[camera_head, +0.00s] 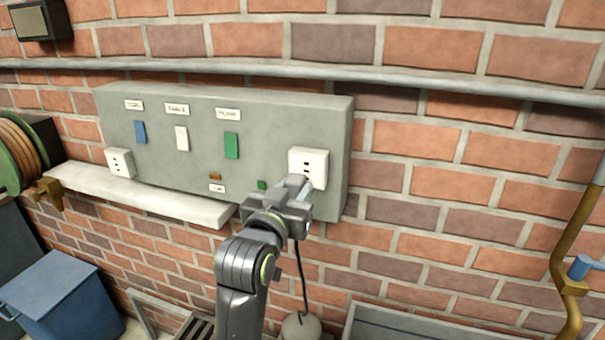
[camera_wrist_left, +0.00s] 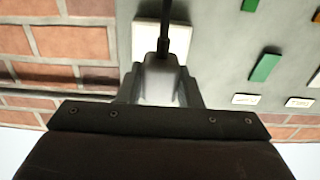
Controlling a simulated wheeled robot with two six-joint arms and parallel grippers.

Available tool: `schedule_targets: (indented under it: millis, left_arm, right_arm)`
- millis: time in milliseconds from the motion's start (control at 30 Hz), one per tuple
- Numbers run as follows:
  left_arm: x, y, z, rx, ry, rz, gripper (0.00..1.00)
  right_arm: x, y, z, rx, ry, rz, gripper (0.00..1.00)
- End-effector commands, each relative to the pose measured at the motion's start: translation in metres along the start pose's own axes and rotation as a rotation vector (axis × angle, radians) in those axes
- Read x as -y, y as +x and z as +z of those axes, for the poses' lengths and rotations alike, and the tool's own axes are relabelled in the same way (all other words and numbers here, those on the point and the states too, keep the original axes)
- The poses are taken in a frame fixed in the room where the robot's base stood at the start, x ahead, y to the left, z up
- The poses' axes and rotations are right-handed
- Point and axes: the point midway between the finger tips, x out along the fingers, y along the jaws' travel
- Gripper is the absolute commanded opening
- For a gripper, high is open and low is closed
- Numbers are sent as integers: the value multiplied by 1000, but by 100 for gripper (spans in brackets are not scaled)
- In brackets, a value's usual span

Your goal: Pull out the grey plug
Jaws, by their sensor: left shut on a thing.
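My left gripper (camera_head: 299,190) is at the lower edge of the white right-hand socket (camera_head: 308,165) on the grey wall panel. In the left wrist view its fingers (camera_wrist_left: 160,92) are shut around the grey plug (camera_wrist_left: 160,72), one finger on each side. A black cable (camera_wrist_left: 167,35) runs from the plug across the white socket plate (camera_wrist_left: 145,38). In the head view the gripper mostly hides the plug, and the cable (camera_head: 303,270) hangs below. I cannot tell whether the plug's pins are in the socket. My right gripper is not in view.
The grey panel (camera_head: 270,115) carries a blue switch (camera_head: 140,132), a white switch (camera_head: 182,138), a green switch (camera_head: 231,146) and a left socket (camera_head: 120,163). A pale shelf (camera_head: 140,195) juts out lower left. A brass pipe (camera_head: 565,260) stands at right.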

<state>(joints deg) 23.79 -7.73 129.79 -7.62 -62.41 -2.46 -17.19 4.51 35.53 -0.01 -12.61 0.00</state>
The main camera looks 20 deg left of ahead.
Motion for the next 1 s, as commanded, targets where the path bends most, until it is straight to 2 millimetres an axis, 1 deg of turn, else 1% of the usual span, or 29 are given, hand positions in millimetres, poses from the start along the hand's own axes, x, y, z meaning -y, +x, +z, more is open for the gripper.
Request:
schedule_targets:
  millis: [200,400,900,1000]
  left_arm:
    - [0,-9,0,0,-1,0,0]
    - [0,-14,0,0,-1,0,0]
    - [0,-14,0,0,0,0,0]
    - [1,-15,3,0,0,-2,0]
  right_arm:
    - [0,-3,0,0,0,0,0]
    - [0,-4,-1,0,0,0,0]
    - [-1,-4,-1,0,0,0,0]
    - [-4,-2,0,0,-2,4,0]
